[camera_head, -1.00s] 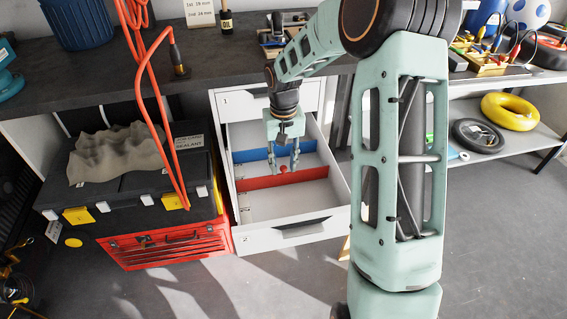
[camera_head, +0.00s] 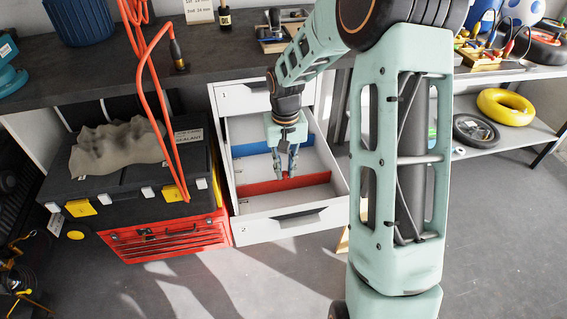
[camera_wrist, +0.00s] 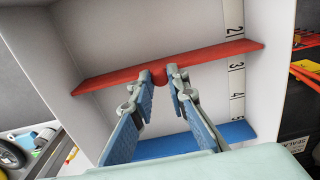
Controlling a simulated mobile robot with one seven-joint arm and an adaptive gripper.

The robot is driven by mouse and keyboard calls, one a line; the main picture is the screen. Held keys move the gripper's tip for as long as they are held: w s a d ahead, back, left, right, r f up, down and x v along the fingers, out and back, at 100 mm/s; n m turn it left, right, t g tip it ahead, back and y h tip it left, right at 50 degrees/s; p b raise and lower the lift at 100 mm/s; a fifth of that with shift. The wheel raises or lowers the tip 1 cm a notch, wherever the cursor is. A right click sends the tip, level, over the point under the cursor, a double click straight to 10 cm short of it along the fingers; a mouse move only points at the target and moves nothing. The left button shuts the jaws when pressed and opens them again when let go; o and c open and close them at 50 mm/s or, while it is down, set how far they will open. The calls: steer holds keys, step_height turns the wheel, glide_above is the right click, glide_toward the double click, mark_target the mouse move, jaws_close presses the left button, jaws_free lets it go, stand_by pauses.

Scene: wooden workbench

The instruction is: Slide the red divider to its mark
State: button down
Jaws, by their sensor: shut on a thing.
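The red divider (camera_head: 312,181) spans the open drawer (camera_head: 268,205) from side to side, in front of the blue divider (camera_head: 257,148). In the wrist view the red divider (camera_wrist: 110,78) has a small round red knob at its middle. My gripper (camera_head: 287,177) is shut on this knob; its fingertips (camera_wrist: 160,73) sit on either side of it. A numbered scale strip (camera_wrist: 236,82) runs along the drawer wall. The divider's end meets it between the 2 and the 3. I cannot make out a separate mark.
A black toolbox (camera_head: 130,190) on a red tool chest (camera_head: 165,240) stands left of the drawer. An orange cable (camera_head: 170,120) hangs in front of them. The workbench top (camera_head: 110,80) is above the drawer. A shelf with a yellow ring (camera_head: 507,107) is at right.

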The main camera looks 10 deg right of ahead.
mark_target(285, 174)
steer(key=shift+s, duration=0.25)
steer(key=shift+w, duration=0.1)
steer(key=c, duration=1.8)
jaws_free()
steer(key=shift+c, duration=0.2)
steer(key=shift+r, duration=0.1)
step_height(285, 174, up, 12)
